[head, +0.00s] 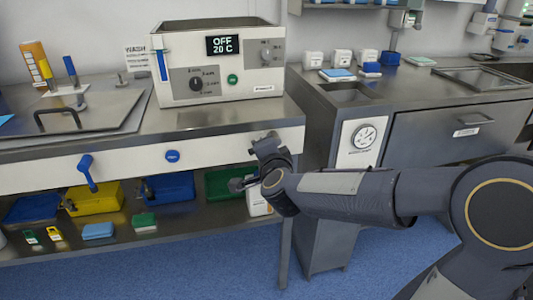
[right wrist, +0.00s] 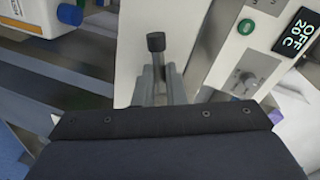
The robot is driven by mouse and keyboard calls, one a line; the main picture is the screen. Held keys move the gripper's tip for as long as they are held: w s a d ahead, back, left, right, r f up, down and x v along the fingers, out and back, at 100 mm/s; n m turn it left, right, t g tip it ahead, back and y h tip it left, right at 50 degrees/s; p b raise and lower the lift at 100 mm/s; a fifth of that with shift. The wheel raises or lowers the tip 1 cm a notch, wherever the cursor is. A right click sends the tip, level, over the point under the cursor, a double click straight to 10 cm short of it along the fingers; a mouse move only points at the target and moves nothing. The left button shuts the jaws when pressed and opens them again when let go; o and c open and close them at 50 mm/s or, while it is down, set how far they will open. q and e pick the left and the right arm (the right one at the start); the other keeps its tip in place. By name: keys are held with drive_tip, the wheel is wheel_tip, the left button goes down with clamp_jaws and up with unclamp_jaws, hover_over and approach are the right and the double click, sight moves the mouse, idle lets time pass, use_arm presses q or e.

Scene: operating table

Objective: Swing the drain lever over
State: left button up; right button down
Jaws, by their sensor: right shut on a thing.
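A lever with a dark knob (right wrist: 156,42), seemingly the drain lever, stands out in front of a pale panel in the right wrist view. My right gripper (right wrist: 160,85) is shut on it, with the knob showing beyond the fingertips. In the head view my right gripper (head: 266,143) is at the right end of the white front panel (head: 220,150) below the bench top. The gripper and wrist hide the lever there, so its angle is unclear. My left gripper is not in view.
The heated unit (head: 218,58) on the bench reads OFF 20 C. A blue lever (head: 86,170) and a blue knob (head: 172,156) are farther left on the panel. Coloured bins (head: 95,198) fill the shelf below. A grey cabinet with a gauge (head: 364,136) stands close at right.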

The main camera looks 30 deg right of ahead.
drive_tip(key=shift+r+m+y, duration=0.25)
drive_tip(key=shift+m+y, duration=0.05)
drive_tip(key=shift+m, duration=0.4)
drive_tip(key=shift+b, duration=0.3)
drive_tip(key=c, duration=1.5)
unclamp_jaws()
drive_tip(key=p+v, duration=0.2)
drive_tip(key=v, duration=0.5)
drive_tip(key=shift+s+a, duration=0.2)
drive_tip(key=shift+s, duration=0.2)
drive_tip(key=shift+r, duration=0.1)
